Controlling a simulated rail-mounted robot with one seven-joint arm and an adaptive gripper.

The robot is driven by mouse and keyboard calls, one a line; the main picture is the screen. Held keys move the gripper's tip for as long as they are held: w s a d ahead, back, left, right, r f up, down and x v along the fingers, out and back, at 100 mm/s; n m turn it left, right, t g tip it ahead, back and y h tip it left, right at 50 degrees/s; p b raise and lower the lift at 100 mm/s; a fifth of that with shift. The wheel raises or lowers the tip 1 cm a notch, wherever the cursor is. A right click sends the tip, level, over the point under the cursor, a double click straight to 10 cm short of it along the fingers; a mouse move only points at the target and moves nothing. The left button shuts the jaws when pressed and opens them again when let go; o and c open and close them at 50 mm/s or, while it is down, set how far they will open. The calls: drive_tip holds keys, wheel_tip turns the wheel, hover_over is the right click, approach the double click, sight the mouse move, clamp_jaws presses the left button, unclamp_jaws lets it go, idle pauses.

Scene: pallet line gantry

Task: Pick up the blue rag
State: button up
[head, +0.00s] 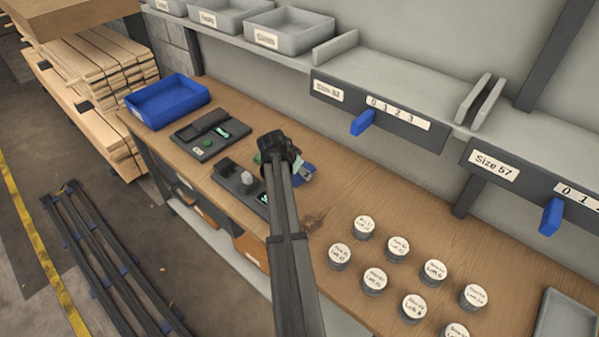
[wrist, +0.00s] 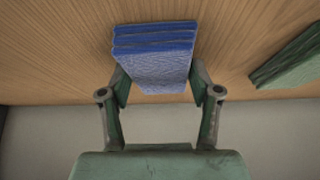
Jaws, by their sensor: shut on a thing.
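The blue rag (wrist: 152,62) is a folded, layered cloth in the middle of the wrist view. My gripper (wrist: 160,86) has one finger on each side of it and is shut on it. Whether the rag touches the wood below cannot be told. In the head view my gripper (head: 284,168) is over the workbench, and a small blue part of the rag (head: 308,168) shows just right of it. My arm hides the rest.
A green folded cloth (wrist: 290,60) lies to the right in the wrist view. In the head view, black trays (head: 212,135) and a blue bin (head: 167,101) stand left on the workbench (head: 335,190). Several labelled round containers (head: 397,248) stand to the right. A shelf (head: 400,90) runs behind.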

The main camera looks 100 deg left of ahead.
drive_tip(key=shift+r, duration=0.15)
drive_tip(key=shift+d+r+b, duration=0.2)
drive_tip(key=shift+r+b, duration=0.15)
drive_tip(key=shift+b, duration=0.05)
wheel_tip(320, 180, up, 6)
drive_tip(key=shift+s+a+r+b, duration=0.1)
drive_tip(key=shift+r+b, duration=0.05)
drive_tip(key=shift+b, duration=0.65)
drive_tip(key=s+d+b, duration=0.1)
drive_tip(key=s+d, duration=0.2)
drive_tip(key=d, duration=0.2)
drive_tip(key=s+d+b, duration=0.1)
drive_tip(key=s+d, duration=0.2)
drive_tip(key=d, duration=0.3)
drive_tip(key=s+d+b, duration=0.1)
drive_tip(key=s+d, duration=0.2)
drive_tip(key=d, duration=0.3)
drive_tip(key=shift+s+b, duration=0.3)
drive_tip(key=shift+s, duration=0.05)
drive_tip(key=shift+w, duration=0.1)
